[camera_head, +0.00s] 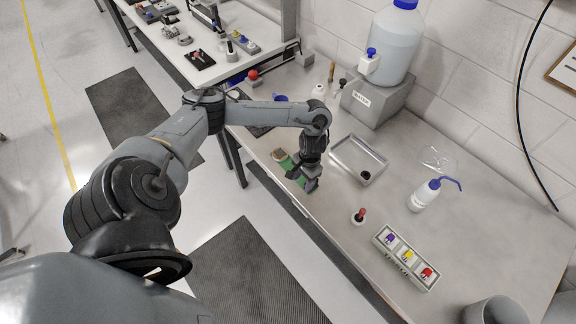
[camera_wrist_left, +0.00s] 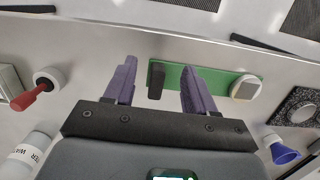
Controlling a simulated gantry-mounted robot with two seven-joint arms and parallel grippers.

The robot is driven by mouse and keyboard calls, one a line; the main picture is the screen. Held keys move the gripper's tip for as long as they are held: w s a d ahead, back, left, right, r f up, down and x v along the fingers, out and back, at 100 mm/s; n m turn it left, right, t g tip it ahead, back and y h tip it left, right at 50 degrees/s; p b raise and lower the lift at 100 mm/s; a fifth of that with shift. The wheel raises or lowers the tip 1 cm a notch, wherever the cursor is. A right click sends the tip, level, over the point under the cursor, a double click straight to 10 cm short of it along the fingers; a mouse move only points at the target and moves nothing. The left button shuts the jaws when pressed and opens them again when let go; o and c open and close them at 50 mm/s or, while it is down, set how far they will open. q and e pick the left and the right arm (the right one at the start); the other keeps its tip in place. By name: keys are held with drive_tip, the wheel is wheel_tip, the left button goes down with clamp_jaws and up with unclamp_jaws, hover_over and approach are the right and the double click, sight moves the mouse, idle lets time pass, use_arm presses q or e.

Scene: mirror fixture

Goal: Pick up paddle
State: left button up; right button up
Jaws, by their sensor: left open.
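A flat green board (camera_head: 281,160) lies near the front edge of the metal bench, partly hidden by my left gripper. It looks most like the paddle, though I cannot tell for sure. In the left wrist view the green board (camera_wrist_left: 222,80) carries an upright black block (camera_wrist_left: 156,82) and a pale block (camera_wrist_left: 246,87) at its right end. My left gripper (camera_head: 304,184) points down over the board. In the wrist view its purple-grey fingers (camera_wrist_left: 158,72) are open, one on each side of the black block. Contact cannot be told. My right gripper is not in view.
A metal tray (camera_head: 340,153) lies just right of the gripper. A red-handled stick on a round base (camera_head: 360,215), a box with coloured knobs (camera_head: 405,258) and a wash bottle (camera_head: 424,196) stand farther right. A large water jug (camera_head: 392,50) stands at the back.

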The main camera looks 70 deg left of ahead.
use_arm(q)
drive_tip(key=shift+t, duration=0.7)
drive_tip(key=w+r, duration=0.1)
drive_tip(key=w+a+b, duration=0.1)
drive_tip(key=w, duration=0.1)
drive_tip(key=w+r, duration=0.1)
drive_tip(key=w, duration=0.1)
drive_tip(key=shift+a+r, duration=0.2)
drive_tip(key=shift+r, duration=0.1)
drive_tip(key=shift+w+f+b, duration=0.1)
drive_tip(key=shift+f+b, duration=0.3)
drive_tip(key=shift+b, duration=0.05)
wheel_tip(320, 180, down, 3)
drive_tip(key=shift+f+b, duration=0.1)
drive_tip(key=shift+b, duration=0.65)
drive_tip(key=shift+a+f+b, duration=0.1)
drive_tip(key=shift+f+b, duration=0.3)
drive_tip(key=shift+f, duration=0.35)
drive_tip(key=f, duration=0.2)
drive_tip(key=s+f+b, duration=0.1)
drive_tip(key=f, duration=0.1)
drive_tip(key=shift+a, duration=0.15)
drive_tip(key=shift+w+f, duration=0.1)
drive_tip(key=shift+f, duration=0.1)
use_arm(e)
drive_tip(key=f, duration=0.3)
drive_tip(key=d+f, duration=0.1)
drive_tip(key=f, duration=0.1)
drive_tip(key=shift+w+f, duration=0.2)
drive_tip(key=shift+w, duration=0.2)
